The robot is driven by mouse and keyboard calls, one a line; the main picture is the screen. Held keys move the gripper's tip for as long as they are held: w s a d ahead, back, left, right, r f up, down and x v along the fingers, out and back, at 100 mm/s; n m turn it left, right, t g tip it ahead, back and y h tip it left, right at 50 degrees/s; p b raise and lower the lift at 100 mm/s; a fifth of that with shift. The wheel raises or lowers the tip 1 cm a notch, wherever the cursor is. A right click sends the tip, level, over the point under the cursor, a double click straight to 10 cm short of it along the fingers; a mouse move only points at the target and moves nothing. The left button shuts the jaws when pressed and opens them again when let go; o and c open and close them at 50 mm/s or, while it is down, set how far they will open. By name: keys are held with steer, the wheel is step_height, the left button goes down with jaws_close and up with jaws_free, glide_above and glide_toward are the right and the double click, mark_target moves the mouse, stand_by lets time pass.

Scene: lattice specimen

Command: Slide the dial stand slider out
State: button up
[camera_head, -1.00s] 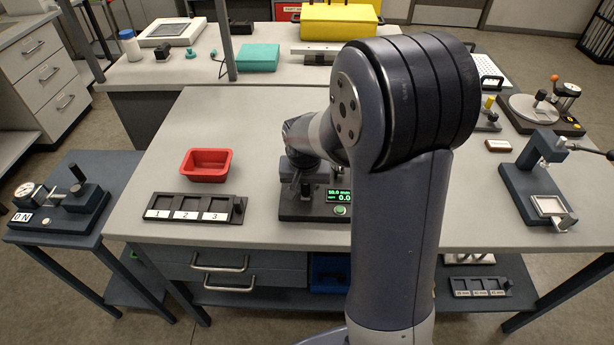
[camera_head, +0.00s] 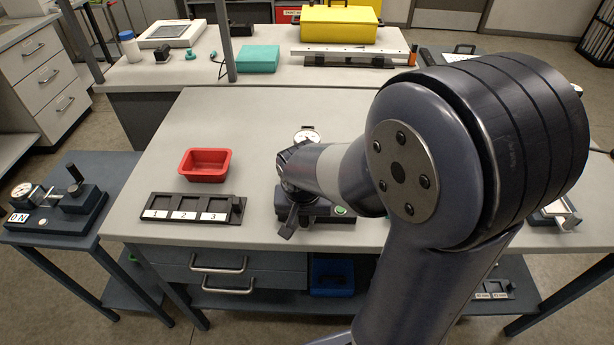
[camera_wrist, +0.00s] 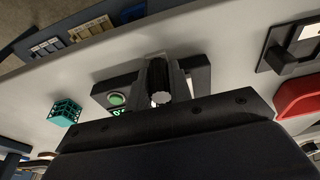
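A black instrument (camera_head: 330,218) with a green button stands at the table's front edge, mostly hidden by my arm. A round white dial (camera_head: 307,135) shows just behind my wrist. Another dial gauge device (camera_head: 70,212) with a black knob stands on the left side table. I cannot make out which part is the slider. My gripper (camera_head: 290,222) is low over the front of the black instrument. Contact is unclear.
A red bin (camera_head: 206,165) and a black tray (camera_head: 190,208) marked 1, 2, 3 are left of my gripper. A teal lattice cube (camera_wrist: 65,112) lies near the instrument in the wrist view. The table behind the red bin is clear.

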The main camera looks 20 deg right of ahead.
steer(key=o, duration=0.4)
steer(key=p+v, duration=0.4)
steer(key=v, duration=0.1)
steer(key=shift+s+r, duration=0.1)
steer(key=shift+r, duration=0.2)
steer(key=shift+f, duration=0.1)
